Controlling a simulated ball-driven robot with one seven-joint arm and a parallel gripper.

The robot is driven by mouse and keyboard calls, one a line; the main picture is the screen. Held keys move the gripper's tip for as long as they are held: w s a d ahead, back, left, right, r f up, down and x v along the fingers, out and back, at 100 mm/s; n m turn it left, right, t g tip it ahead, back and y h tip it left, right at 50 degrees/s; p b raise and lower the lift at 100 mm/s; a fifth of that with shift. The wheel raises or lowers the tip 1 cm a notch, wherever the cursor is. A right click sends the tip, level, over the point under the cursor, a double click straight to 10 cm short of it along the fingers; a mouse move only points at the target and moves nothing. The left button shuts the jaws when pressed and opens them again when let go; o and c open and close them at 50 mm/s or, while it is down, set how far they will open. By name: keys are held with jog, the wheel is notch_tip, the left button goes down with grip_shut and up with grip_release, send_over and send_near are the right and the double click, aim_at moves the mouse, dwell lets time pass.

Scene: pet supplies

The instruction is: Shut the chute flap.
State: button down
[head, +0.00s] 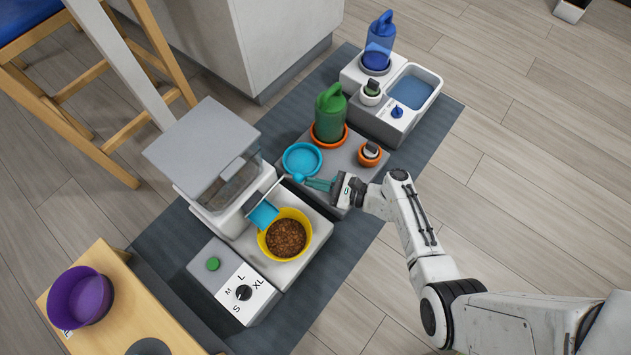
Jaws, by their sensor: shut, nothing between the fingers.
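The feeder (240,218) is a white and grey unit with a clear hopper (225,190) of kibble under a grey lid. Its blue chute flap (263,215) sticks out from the front, tilted down towards the yellow bowl (265,245), so it stands open. The bowl holds brown kibble. My gripper (304,179) has teal fingers, shut and empty, pointing left. It is to the upper right of the flap, apart from it as far as I can see, near the turquoise dish.
A turquoise dish (302,158), green bottle (330,115) and small orange pot (370,155) stand on a grey base beside my gripper. A dial panel (244,292) is in front of the feeder. A purple bowl (80,297) sits on a wooden table at lower left.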

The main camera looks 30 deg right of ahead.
aim_at(301, 174)
jog(key=shift+r, duration=0.15)
jog(key=r+g+p, duration=0.1)
jog(key=p, duration=0.2)
jog(key=w+r+g+h+p, duration=0.1)
jog(key=r+p, duration=0.1)
jog(key=p, duration=0.2)
jog(key=shift+w+a+m+p, duration=0.15)
jog(key=shift+a+m+p, duration=0.05)
jog(key=shift+m+p, duration=0.1)
jog(key=w+a+r+m+g+h+p, duration=0.1)
jog(key=w+a+g+h+p, duration=0.1)
jog(key=w+g, duration=0.2)
jog(key=w+a+r+m+g+h+p, duration=0.1)
jog(key=w+g+h, duration=0.1)
jog(key=w+g, duration=0.2)
jog(key=shift+w+a+r+p, duration=0.35)
jog(key=shift+w, duration=1.25)
